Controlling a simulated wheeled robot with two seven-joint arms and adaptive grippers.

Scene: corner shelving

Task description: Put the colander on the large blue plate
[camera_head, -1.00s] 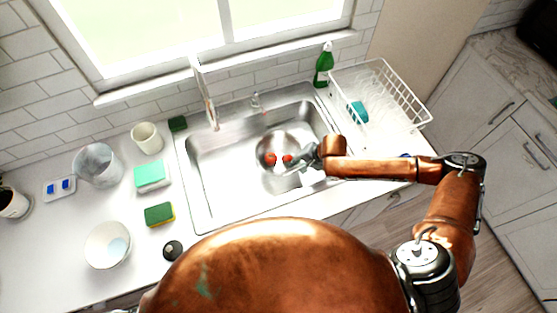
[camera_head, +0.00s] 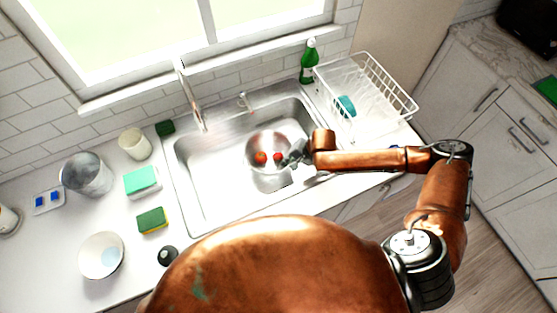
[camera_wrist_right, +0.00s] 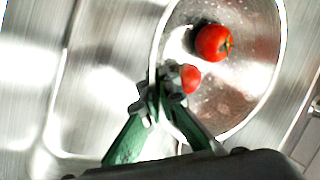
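The colander (camera_head: 254,143) is a round metal bowl sitting in the sink, with two red tomatoes (camera_head: 260,158) inside it. It also shows in the right wrist view (camera_wrist_right: 255,95). My right gripper (camera_head: 290,158) is at the colander's right rim. In the right wrist view, its fingers (camera_wrist_right: 165,88) come close together with the rim between them, so it looks shut on the rim. A small blue edge, perhaps the large blue plate (camera_head: 394,175), shows beside my right forearm; the rest is hidden. My left gripper is not in view.
The sink (camera_head: 190,185) has a tall faucet (camera_head: 190,100) behind it. A white dish rack (camera_head: 385,75) and a green bottle (camera_head: 308,62) stand at the right. A bowl (camera_head: 101,256), sponges (camera_head: 152,219) and cups (camera_head: 87,175) occupy the left counter.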

